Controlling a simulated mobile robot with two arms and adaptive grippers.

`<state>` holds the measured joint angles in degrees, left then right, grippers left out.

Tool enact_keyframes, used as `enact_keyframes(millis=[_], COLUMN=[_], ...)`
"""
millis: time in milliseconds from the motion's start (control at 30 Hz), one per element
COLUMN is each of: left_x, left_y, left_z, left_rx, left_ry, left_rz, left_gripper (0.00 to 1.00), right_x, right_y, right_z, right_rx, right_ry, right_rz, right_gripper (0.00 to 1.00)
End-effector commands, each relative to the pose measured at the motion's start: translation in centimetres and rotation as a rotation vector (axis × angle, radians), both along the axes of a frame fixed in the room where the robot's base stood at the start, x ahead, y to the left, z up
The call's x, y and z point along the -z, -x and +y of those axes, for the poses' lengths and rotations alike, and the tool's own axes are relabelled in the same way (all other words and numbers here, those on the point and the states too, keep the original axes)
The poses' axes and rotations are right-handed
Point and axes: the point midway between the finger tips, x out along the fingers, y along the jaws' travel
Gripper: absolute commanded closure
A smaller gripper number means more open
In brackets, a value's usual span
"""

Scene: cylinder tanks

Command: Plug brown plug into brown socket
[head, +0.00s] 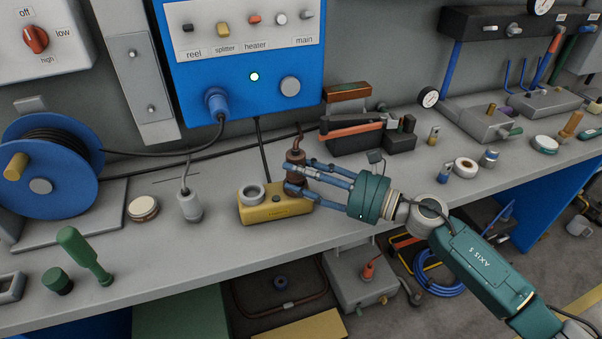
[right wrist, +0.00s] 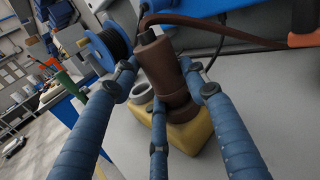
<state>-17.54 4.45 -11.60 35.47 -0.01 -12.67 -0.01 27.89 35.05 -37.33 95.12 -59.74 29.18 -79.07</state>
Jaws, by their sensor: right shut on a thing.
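The brown plug (head: 295,157) stands upright over the right end of the yellow splitter box (head: 262,213), its brown cable leaving from the top. In the right wrist view the plug (right wrist: 160,68) lies between my blue fingers, and its lower end meets the brown socket (right wrist: 184,112) on the box (right wrist: 196,133). I cannot tell how deep it sits. My right gripper (head: 294,180) is shut on the plug, reaching in from the right. The fingers hide most of the brown socket in the head view. My left gripper is not in view.
A grey socket ring (head: 252,192) is at the box's left end. A grey plug (head: 190,205) and a round tin (head: 143,208) stand to its left, beside the blue cable reel (head: 50,165). Bench in front of the box is clear.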

Motion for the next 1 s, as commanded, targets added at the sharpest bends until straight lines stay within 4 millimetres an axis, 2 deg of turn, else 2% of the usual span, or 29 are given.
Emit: enact_keyframes(millis=[67, 1000], left_x=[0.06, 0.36], left_y=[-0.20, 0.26], left_z=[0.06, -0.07], left_rx=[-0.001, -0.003], left_ry=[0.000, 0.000], left_rz=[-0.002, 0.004], left_gripper=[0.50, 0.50], right_x=[0.42, 0.26], right_y=[0.14, 0.04], right_z=[0.04, 0.34], right_rx=[-0.003, -0.003], right_ry=[0.005, 0.002], right_rz=[0.005, 0.002], right_gripper=[0.90, 0.90])
